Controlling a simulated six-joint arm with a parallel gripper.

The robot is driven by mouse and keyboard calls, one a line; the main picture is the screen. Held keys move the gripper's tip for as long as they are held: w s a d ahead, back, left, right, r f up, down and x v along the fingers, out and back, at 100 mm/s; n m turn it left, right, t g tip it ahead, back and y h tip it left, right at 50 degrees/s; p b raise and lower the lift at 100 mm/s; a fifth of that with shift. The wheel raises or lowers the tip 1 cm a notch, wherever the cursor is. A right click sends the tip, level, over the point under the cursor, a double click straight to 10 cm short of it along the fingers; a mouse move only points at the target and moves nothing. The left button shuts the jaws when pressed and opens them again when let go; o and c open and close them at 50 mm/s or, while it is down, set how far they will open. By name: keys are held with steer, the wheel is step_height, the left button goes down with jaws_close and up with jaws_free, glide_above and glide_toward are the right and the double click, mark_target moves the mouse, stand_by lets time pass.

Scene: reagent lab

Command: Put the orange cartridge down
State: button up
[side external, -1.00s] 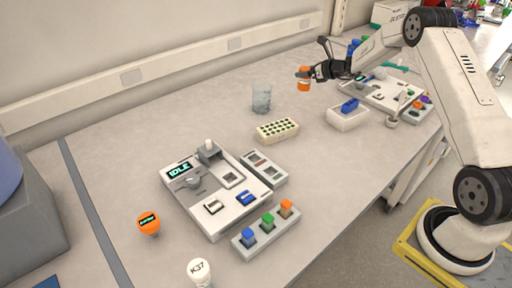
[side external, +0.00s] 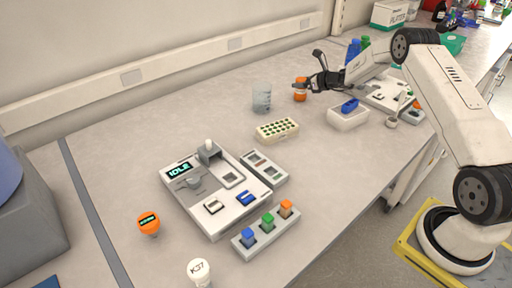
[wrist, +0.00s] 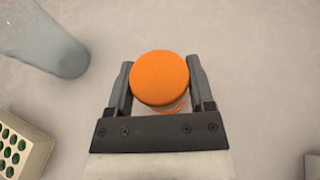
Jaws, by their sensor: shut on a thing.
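The orange cartridge (side external: 300,94) is round, with an orange top and a pale band lower on its side. My gripper (side external: 298,87) is shut on it and holds it upright, low over the back part of the table. I cannot tell whether its base touches the table. In the wrist view, the orange top (wrist: 160,78) sits between the two fingers of my gripper (wrist: 160,85), which press on its sides and hide part of its body.
A rack with green-topped holes (side external: 277,129) is in front, and a white bin (side external: 347,119) with a blue piece is to the right. The table just around the cartridge is bare. The IDLE device (side external: 225,205) stands farther forward.

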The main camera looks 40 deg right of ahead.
steer(key=shift+f, duration=0.1)
steer(key=o, duration=1.3)
steer(key=v, duration=1.2)
